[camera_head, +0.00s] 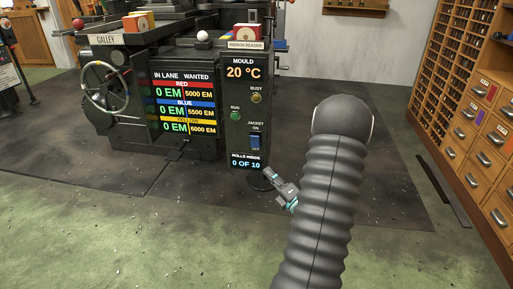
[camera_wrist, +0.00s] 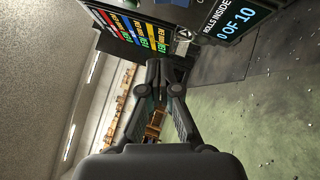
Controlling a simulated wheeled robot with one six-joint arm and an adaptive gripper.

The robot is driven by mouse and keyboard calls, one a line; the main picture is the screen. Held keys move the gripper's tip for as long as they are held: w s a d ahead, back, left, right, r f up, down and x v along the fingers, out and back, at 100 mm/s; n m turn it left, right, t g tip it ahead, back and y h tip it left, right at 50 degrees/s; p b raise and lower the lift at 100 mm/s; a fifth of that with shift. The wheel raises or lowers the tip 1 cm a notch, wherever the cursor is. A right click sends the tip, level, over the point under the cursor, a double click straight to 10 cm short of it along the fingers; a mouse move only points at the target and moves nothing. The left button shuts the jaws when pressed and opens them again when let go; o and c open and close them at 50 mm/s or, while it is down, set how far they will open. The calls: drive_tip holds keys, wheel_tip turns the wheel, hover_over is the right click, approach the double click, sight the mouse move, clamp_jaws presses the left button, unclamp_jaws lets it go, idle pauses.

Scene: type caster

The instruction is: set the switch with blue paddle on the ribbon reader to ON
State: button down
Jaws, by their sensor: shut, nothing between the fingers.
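The ribbon reader (camera_head: 236,105) is a tall dark panel on the front of the machine. Its blue-paddle switch (camera_head: 255,141) sits low on the panel under the word JACKET, with ON above and OFF at its lower end. I cannot clearly tell which way the paddle tilts. My gripper (camera_head: 270,175) is shut and empty, just below and right of the panel's lower edge, apart from the switch. In the wrist view its fingertips (camera_wrist: 164,68) meet below the reader's ROLLS INSIDE display (camera_wrist: 236,20); a bit of blue shows at the top edge.
A green RUN button (camera_head: 235,115) and an amber BUSY lamp (camera_head: 256,97) are on the same panel. The lane display (camera_head: 184,103) and a handwheel (camera_head: 106,88) are to the left. Wooden drawers (camera_head: 480,140) stand at the right. The floor between is open.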

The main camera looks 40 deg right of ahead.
drive_tip(key=shift+s+d+f+m+h, duration=0.2)
drive_tip(key=shift+d+m+h, duration=0.1)
drive_tip(key=shift+d+m, duration=0.1)
approach(251, 139)
drive_tip(key=w+a, duration=0.3)
drive_tip(key=w, duration=0.1)
drive_tip(key=shift+w+d+r, duration=0.45)
drive_tip(key=shift+w+d, duration=0.05)
drive_tip(key=shift+d, duration=0.3)
drive_tip(key=shift+w+d+r, duration=0.4)
drive_tip(key=shift+w+d, duration=0.1)
drive_tip(key=shift+d, duration=0.3)
